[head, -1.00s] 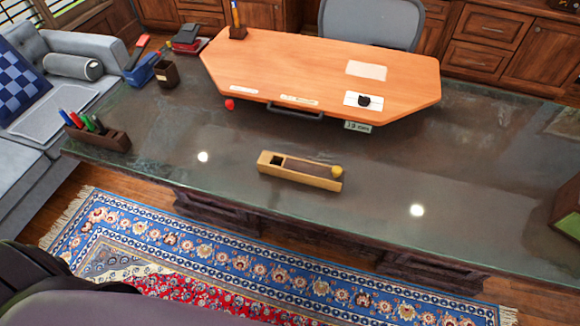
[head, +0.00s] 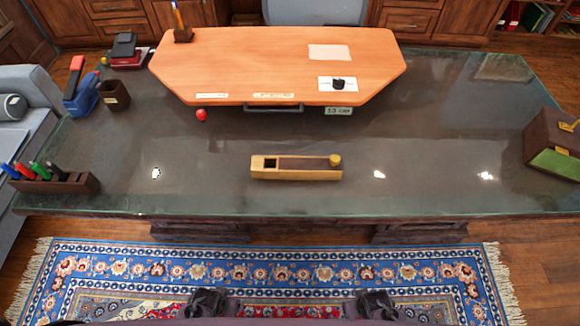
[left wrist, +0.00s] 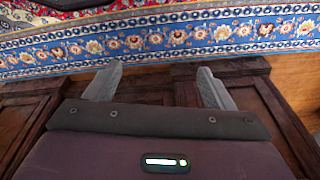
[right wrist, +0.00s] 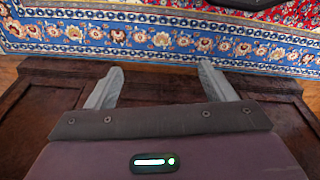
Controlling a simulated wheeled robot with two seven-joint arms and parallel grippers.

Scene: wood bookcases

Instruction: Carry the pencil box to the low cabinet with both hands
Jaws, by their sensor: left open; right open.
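The pencil box (head: 296,168), a long pale wooden box with a dark sliding top and a yellow knob at its right end, lies on the dark stone-topped desk (head: 330,200), near the front edge. An open square compartment shows at its left end. My left gripper (left wrist: 160,82) is open and empty, low in front of the desk. My right gripper (right wrist: 160,84) is also open and empty at a similar height. Both are well short of the box, which neither wrist view shows. Low wooden cabinets (head: 418,18) line the back wall behind the desk.
An orange wooden board (head: 240,60) covers the desk's back middle. A pen holder (head: 60,183) and a dark cup (head: 115,96) are at the left, a brown and green box (head: 553,145) at the right. The desk around the pencil box is clear. A patterned rug (head: 330,270) lies in front.

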